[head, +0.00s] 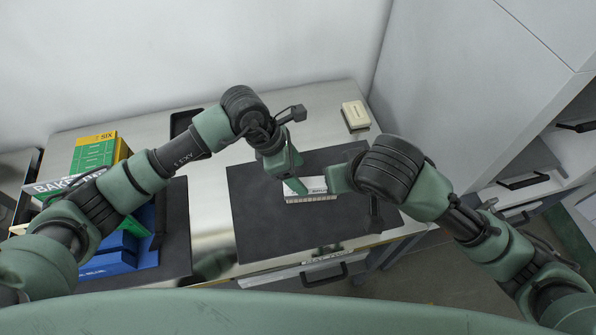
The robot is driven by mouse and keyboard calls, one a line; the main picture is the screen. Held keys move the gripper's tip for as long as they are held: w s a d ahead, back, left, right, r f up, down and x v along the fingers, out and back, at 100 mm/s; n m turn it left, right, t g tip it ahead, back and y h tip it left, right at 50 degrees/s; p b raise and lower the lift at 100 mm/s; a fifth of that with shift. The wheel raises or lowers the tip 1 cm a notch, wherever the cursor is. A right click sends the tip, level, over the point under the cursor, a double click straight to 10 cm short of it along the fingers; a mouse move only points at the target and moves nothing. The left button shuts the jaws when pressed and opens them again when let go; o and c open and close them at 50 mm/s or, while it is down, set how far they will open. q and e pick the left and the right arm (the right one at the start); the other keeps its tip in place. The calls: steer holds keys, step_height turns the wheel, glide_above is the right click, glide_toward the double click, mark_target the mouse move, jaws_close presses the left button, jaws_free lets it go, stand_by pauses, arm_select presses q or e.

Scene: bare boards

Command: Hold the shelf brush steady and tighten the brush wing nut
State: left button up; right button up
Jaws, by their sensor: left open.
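A small white object with a dark-marked face and a toothed lower edge, which looks like the shelf brush (312,197), lies on the dark mat (262,220). My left gripper (297,186) points down at its left end and is open. Its fingertips overlap the brush in the picture, and I cannot tell if they touch it. My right gripper (338,179) is at the brush's right end, largely hidden by its own wrist, so its jaws cannot be read. The wing nut cannot be made out.
A cream block (355,115) lies at the back right of the metal table (325,100). Green and yellow boxes (95,152) and a blue bin (120,260) stand at the left on a second dark mat (177,230). A drawer handle (324,275) is at the front.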

mark_target(310, 188)
arm_select(q)
steer(key=shift+s+d+f, duration=0.1)
steer(key=shift+d+f, duration=0.05)
steer(key=shift+f, duration=0.15)
steer(key=x, duration=0.7)
steer(key=shift+f, duration=0.3)
jaws_close()
steer(key=shift+c, duration=0.8)
jaws_free()
jaws_close()
